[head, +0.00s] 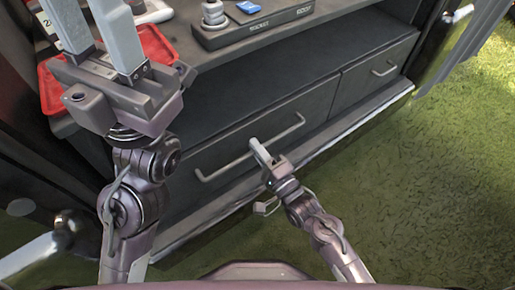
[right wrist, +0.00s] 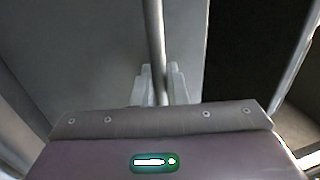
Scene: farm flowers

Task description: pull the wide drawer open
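The wide drawer (head: 238,142) is the dark front low in the cabinet, and it looks flush with the cabinet. Its long grey bar handle (head: 222,171) runs along the front. My right gripper (head: 261,152) is at the middle of this handle. In the right wrist view, the bar (right wrist: 156,45) passes between the two fingers (right wrist: 160,88), which lie close against both sides of it. My left gripper (head: 92,28) is raised at the upper left, away from the drawer, with its fingers spread and nothing between them.
A narrower drawer (head: 372,72) with its own handle (head: 385,70) is to the right. An open shelf (head: 270,85) lies above the drawers. Grass (head: 420,170) in front is clear.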

